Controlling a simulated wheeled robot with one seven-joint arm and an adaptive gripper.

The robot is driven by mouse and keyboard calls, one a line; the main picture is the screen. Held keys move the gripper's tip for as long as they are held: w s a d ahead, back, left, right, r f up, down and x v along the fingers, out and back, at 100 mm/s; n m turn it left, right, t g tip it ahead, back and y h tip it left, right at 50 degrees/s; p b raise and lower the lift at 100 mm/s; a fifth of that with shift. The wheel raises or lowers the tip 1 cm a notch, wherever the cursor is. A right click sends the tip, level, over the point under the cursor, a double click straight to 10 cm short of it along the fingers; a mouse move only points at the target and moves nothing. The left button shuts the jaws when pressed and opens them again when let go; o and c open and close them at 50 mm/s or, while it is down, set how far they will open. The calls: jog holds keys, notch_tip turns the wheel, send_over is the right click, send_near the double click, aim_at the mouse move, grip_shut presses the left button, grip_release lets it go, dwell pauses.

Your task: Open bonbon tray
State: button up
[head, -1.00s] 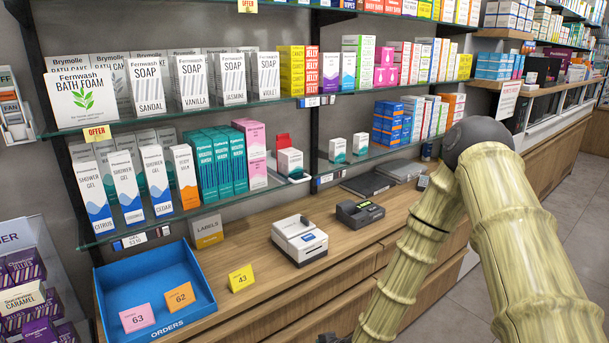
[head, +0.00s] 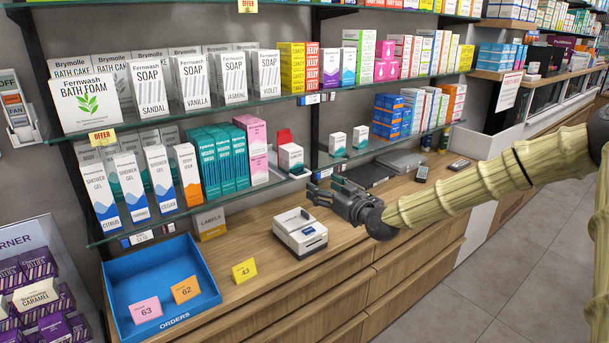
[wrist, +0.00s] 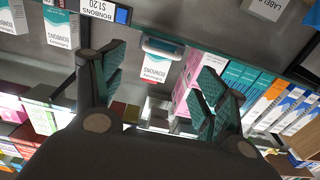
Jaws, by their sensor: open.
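The bonbon tray (head: 299,176) seems to be the small white-and-grey holder on the lower glass shelf, with a white-and-teal box (head: 291,157) in it and a red piece behind. The wrist view is upside down; it shows the tray's pale front bar (wrist: 162,47) and a box marked bonbons (wrist: 155,68). A "BONBONS $1.20" label (wrist: 98,9) is on the shelf edge there. My gripper (head: 317,188) is open and empty, just below and right of the tray in the head view. In the wrist view my gripper's fingers (wrist: 162,88) stand apart on either side of the tray, not visibly touching it.
A white label printer (head: 299,235) stands on the wooden counter below my gripper. A blue orders tray (head: 205,298) lies to the left. Pink cartons (head: 256,150) stand left of the tray, and two small white-and-teal boxes (head: 338,142) to its right. The glass shelf edges are close.

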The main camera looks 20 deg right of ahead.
aim_at(304, 175)
jog(key=shift+p+x, duration=1.6)
jog(key=shift+x, duration=3.3)
jog(key=shift+f, duration=0.1)
grip_shut()
